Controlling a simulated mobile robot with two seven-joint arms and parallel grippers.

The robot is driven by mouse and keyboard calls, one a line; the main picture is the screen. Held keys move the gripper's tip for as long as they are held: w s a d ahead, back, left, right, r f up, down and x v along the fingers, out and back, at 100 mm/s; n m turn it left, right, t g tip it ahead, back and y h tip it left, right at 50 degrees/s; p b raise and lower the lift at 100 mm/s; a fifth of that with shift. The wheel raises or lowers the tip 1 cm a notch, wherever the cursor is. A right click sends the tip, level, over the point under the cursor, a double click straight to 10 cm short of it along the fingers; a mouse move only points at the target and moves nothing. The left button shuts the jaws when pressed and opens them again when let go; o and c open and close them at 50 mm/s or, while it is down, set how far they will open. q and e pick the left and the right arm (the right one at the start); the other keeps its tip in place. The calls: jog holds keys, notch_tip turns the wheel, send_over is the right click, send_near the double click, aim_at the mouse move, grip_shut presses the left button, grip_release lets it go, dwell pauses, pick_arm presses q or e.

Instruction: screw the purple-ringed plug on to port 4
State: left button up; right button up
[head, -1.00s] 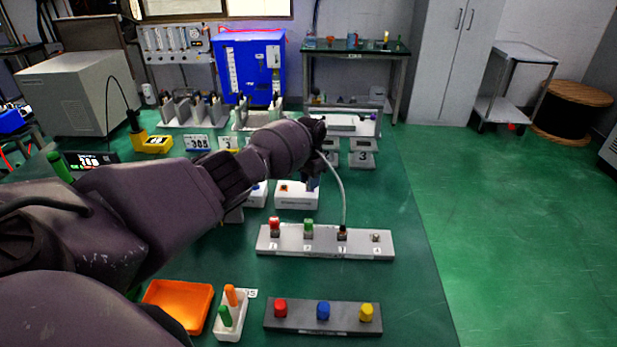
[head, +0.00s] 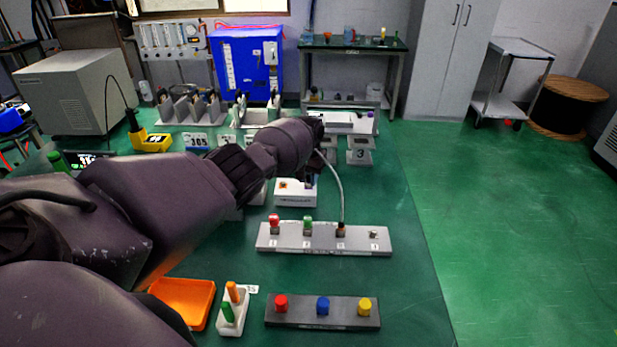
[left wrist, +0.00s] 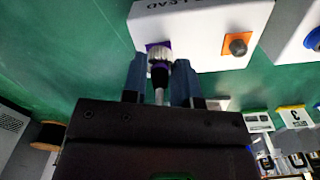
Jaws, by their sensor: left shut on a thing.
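The purple-ringed plug (left wrist: 159,57) has a silver knurled collar and dark body, with a lead behind it. It sits between the blue fingers of my left gripper (left wrist: 160,80), which is shut on it. Its tip is at the purple square of a white box (left wrist: 205,28); I cannot tell whether it touches. In the head view my left gripper (head: 312,181) is mostly hidden behind my arm, at the right end of that white box (head: 294,197). The port plate (head: 330,247) lies nearer; port 4 (head: 374,234) at its right end is bare. My right gripper is out of view.
Ports 1 and 2 carry a red cap (head: 274,220) and a green cap (head: 307,222). A grey cable (head: 339,185) rises from port 3. A dark rack (head: 322,313) with coloured caps and an orange tray (head: 183,300) lie in front. The table's right side is clear.

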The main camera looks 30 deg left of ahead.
aim_at(308, 174)
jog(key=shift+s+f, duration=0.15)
pick_arm(q)
jog(key=o, duration=0.9)
jog(key=shift+o, duration=0.2)
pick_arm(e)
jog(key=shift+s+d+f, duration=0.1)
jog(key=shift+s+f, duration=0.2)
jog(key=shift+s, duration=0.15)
pick_arm(q)
notch_tip(308, 174, up, 10)
jog(key=p, duration=0.3)
jog(key=shift+f, duration=0.25)
jog(key=shift+r, duration=0.6)
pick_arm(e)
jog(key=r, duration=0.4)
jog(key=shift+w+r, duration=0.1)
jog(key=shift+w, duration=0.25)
